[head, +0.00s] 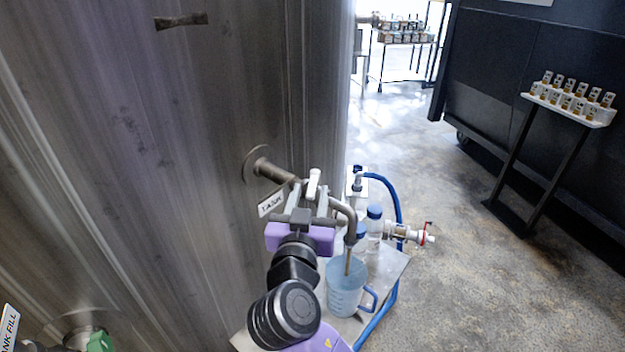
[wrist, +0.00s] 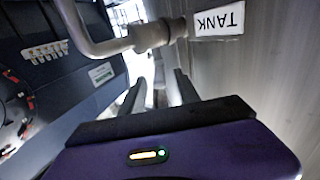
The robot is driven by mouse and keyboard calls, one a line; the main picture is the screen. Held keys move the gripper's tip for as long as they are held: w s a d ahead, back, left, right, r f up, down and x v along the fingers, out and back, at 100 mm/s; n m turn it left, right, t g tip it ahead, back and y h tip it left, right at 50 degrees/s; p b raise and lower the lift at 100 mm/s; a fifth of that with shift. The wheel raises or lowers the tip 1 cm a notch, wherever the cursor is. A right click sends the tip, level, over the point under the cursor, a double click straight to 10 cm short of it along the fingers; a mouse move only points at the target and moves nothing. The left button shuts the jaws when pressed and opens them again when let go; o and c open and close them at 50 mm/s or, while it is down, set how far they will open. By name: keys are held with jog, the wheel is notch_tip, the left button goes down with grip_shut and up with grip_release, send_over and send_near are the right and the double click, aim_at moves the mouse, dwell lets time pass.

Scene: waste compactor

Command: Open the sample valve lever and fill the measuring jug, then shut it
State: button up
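A steel sample pipe (head: 270,171) leaves the tank wall and bends down as a spout (head: 350,236); it also shows in the wrist view (wrist: 149,37). The white valve lever (head: 313,183) stands upright on the pipe. My gripper (head: 309,194) is at the valve, its two fingers apart, one on each side of the lever; I cannot tell whether they touch it. The fingers also show apart in the wrist view. The translucent blue measuring jug (head: 344,292) stands upright under the spout. A thin brownish streak runs from the spout mouth into the jug. The jug's liquid level is unclear.
The jug stands on a metal stand (head: 391,266) with blue-capped bottles (head: 374,225), a blue hose (head: 397,200) and a red-handled fitting (head: 422,234). The tank wall (head: 200,120) is close on the left. A rack of small sample bottles (head: 572,100) stands right; floor between is clear.

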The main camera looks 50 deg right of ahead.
aim_at(314, 175)
jog(key=shift+p+x, duration=0.8)
jog(key=shift+x, duration=2.35)
grip_shut()
